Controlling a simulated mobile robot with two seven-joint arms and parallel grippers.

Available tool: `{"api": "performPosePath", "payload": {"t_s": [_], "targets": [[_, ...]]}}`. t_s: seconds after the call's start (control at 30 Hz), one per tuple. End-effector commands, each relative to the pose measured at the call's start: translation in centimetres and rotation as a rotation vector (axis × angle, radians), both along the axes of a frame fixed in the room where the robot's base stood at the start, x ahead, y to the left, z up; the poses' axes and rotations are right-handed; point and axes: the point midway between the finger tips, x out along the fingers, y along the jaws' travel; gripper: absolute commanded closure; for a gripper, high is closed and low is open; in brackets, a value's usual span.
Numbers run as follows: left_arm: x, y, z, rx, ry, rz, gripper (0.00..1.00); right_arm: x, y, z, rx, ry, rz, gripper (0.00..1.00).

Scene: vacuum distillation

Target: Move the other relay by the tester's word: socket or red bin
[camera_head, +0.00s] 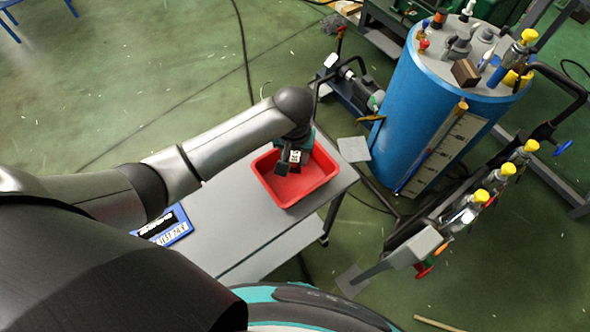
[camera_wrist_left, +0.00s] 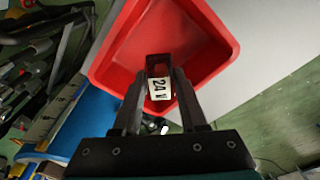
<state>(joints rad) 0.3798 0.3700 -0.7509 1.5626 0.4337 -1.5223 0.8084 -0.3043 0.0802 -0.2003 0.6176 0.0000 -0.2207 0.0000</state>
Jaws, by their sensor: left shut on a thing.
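My left gripper (camera_head: 286,165) hangs over the red bin (camera_head: 318,184) and is shut on a relay (camera_head: 295,156). In the left wrist view the relay (camera_wrist_left: 158,88) is a dark block with a white "24V" label, gripped between the two fingers (camera_wrist_left: 160,95). The red bin (camera_wrist_left: 200,40) lies open behind it, and the part of its floor that shows looks empty. The blue tester (camera_head: 172,228) is at the left end of the grey table; its lettering is too small to read surely and my arm hides part of it. No socket can be made out. My right gripper is not in view.
The grey table (camera_head: 240,225) is bare between tester and bin. A large blue tank (camera_head: 420,115) with valves on top stands to the right of the table. A pipe rack with yellow-capped valves (camera_head: 480,197) stands in front of it. Green floor lies around.

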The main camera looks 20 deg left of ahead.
Motion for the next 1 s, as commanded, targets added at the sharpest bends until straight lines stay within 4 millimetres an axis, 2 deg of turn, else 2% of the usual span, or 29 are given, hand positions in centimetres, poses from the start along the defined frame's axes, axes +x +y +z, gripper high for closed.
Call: {"api": "performPosePath", "payload": {"t_s": [0.03, 0.17, 0.43, 0.87, 0.9, 1.0], "targets": [[0.0, 0.0, -0.8, 0.001, 0.001, 0.000, 1.00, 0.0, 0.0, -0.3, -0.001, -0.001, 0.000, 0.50], [0.0, 0.0, -1.7, 0.000, 0.000, 0.000, 1.00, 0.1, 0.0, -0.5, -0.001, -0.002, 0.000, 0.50], [0.0, 0.0, -5.4, 0.001, 0.000, 0.001, 1.00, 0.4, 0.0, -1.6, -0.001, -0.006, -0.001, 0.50], [0.0, 0.0, -6.0, -0.001, -0.001, 0.001, 1.00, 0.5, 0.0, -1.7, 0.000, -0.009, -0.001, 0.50], [0.0, 0.0, -6.1, 0.000, -0.001, 0.001, 0.57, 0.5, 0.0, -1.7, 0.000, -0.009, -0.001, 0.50], [0.0, 0.0, -6.0, 0.000, -0.001, 0.000, 0.46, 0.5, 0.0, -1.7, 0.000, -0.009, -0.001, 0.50]]}}
